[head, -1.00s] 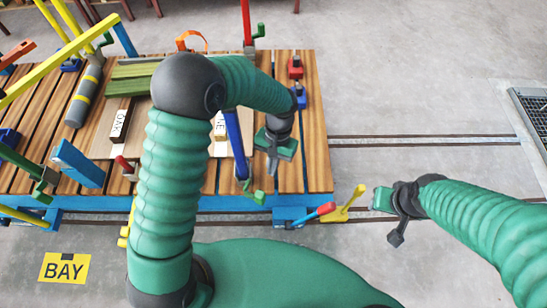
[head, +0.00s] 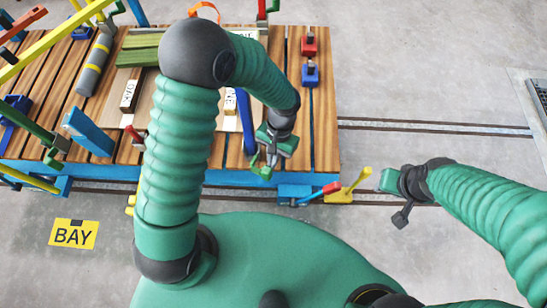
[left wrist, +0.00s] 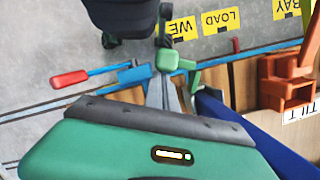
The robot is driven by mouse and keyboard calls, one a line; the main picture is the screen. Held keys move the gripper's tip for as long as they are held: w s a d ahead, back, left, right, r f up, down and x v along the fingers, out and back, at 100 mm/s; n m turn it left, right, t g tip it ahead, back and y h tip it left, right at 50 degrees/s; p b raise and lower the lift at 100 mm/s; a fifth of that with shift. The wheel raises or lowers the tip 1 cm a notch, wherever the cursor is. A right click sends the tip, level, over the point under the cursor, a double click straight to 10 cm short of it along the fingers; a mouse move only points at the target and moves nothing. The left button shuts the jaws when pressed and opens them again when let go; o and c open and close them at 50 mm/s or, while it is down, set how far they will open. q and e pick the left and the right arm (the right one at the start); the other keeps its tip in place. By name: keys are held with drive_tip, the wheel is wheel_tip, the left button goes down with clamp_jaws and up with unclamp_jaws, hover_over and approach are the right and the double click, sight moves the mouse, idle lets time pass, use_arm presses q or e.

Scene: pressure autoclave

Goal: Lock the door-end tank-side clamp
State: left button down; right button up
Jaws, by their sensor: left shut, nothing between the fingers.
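No label in view names the door-end tank-side clamp. A green clamp (head: 256,163) sits by the deck's near edge, at the foot of a blue bar (head: 246,120). My left gripper (head: 270,160) is at this clamp and partly hides it. In the left wrist view the green clamp part (left wrist: 168,60) lies at the tips of my shut left fingers (left wrist: 168,88); I cannot tell whether they touch. The blue bar (left wrist: 250,135) runs beside them. My right gripper (head: 394,185) is off the deck to the right, and its fingers do not show clearly.
The wooden deck (head: 325,130) carries red (head: 309,45) and blue (head: 311,75) clamps. A red-tipped blue lever (head: 320,193) and a yellow lever (head: 352,185) stick out at the near edge. An orange bracket (left wrist: 290,85) stands near my left gripper.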

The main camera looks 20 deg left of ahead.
sight(253, 166)
use_arm(q)
drive_tip(key=shift+s+a+m+p, duration=0.1)
drive_tip(key=shift+s+m+p, duration=0.2)
drive_tip(key=shift+m, duration=0.2)
drive_tip(key=m+p, duration=0.1)
drive_tip(key=m, duration=0.1)
drive_tip(key=s+a+m+y+p, duration=0.1)
drive_tip(key=m, duration=0.1)
drive_tip(key=s+a+m+p, duration=0.1)
drive_tip(key=shift+r+m+t, duration=0.1)
drive_tip(key=shift+m+t, duration=0.3)
drive_tip(key=m, duration=0.1)
drive_tip(key=a+m, duration=0.1)
drive_tip(key=shift+s+a+m+t+y+p, duration=0.1)
drive_tip(key=shift+s+m+t+y+p, duration=0.2)
drive_tip(key=shift+s+y, duration=0.1)
drive_tip(key=shift+a+m+t, duration=0.2)
drive_tip(key=shift+a+m, duration=0.25)
drive_tip(key=shift+m, duration=0.45)
drive_tip(key=shift+a+m+t, duration=0.2)
drive_tip(key=shift+a+m, duration=0.2)
drive_tip(key=shift+m, duration=0.5)
